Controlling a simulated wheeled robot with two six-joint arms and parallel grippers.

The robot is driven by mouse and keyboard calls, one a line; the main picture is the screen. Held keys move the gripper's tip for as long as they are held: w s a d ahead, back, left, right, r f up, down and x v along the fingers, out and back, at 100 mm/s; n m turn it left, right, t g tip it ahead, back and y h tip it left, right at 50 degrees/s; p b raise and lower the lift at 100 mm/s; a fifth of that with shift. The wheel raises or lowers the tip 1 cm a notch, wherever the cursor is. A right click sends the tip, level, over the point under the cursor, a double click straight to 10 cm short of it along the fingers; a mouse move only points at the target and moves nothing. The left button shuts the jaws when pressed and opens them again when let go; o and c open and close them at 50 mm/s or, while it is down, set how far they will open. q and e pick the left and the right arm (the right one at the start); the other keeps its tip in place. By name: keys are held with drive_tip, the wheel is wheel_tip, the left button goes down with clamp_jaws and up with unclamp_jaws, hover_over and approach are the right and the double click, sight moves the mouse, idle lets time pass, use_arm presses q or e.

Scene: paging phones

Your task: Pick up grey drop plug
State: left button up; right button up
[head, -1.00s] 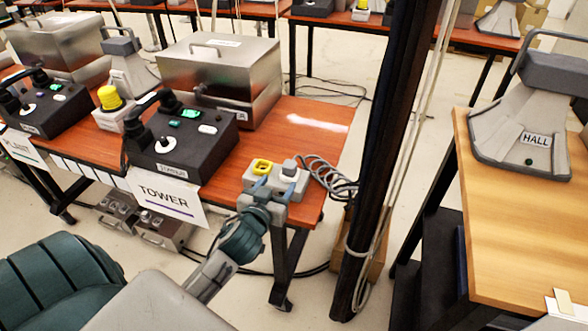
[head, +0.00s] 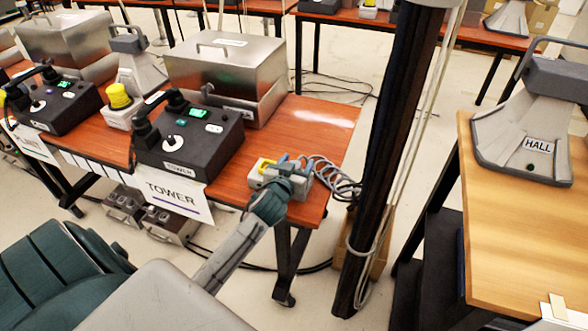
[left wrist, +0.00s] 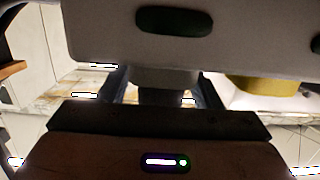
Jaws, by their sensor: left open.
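A small grey box (head: 304,182) with a yellow ring-shaped socket (head: 263,165) sits at the front right corner of the red-brown table. The grey plug (left wrist: 165,77) appears between my fingers in the left wrist view; in the head view my gripper mostly covers it. My left gripper (head: 287,161) is open over the box, with its fingers on either side of the plug. Whether they touch it I cannot tell. Yellow (left wrist: 262,85) shows to the right in the left wrist view. My right gripper is not in view.
A black control box (head: 190,145) with a TOWER sign (head: 173,195) stands left of the grey box. A coiled grey cable (head: 338,180) and a dark post (head: 385,150) stand close on the right. A HALL phone (head: 525,140) is on the wooden table.

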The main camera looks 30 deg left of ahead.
use_arm(q)
drive_tip(key=c, duration=1.1)
